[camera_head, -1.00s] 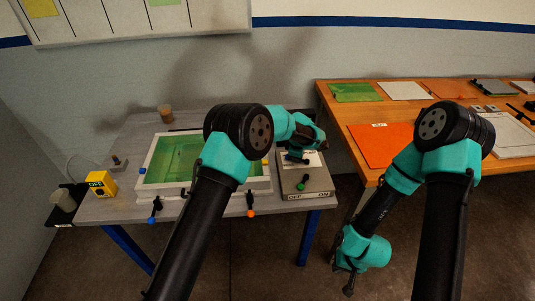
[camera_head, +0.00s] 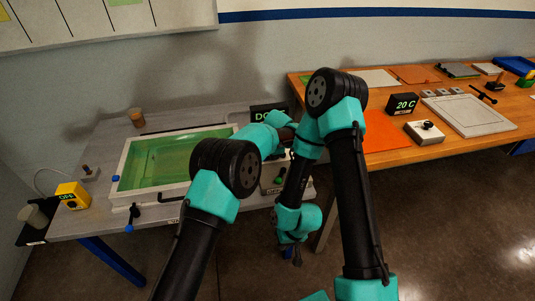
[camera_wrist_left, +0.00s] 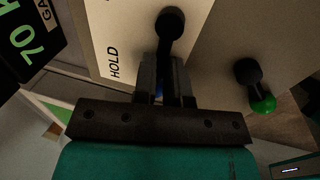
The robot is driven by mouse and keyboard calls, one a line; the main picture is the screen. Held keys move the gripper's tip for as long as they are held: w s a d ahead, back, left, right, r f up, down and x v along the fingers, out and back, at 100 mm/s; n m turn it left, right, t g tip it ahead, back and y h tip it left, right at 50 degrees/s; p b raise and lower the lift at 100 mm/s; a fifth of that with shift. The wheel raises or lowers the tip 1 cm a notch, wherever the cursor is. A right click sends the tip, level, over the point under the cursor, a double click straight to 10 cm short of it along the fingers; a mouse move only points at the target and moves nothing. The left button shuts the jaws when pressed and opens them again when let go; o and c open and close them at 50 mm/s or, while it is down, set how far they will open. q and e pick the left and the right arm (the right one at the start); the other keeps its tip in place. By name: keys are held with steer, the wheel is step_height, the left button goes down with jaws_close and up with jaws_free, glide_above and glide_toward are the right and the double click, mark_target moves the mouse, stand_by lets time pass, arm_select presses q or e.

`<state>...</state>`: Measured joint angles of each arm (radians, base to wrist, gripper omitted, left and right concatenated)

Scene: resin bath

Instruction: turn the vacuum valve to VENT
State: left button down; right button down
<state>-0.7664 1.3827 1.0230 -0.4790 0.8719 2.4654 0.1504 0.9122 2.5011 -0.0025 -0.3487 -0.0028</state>
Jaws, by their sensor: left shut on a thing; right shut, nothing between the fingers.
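The vacuum valve shows in the left wrist view as a black pivot and handle (camera_wrist_left: 170,24) on a pale plate with the word HOLD beside it. My left gripper (camera_wrist_left: 166,88) is shut on the handle. A bit of blue shows between its fingers. In the head view the valve and my left fingertips are hidden behind my arms. The VENT mark is not in sight. My right gripper (camera_head: 294,256) is shut and empty, hanging low in front of the table's right end.
A green-tipped lever (camera_wrist_left: 260,98) stands beside the valve. A gauge display (camera_wrist_left: 25,40) reading 70 is close to the left gripper. The framed green bath (camera_head: 126,160) and a yellow box (camera_head: 72,194) are on the grey table.

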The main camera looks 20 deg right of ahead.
arm_select(q)
steer(key=c, duration=1.2)
jaws_free()
steer(key=shift+o, duration=0.2)
steer(key=shift+a, duration=0.1)
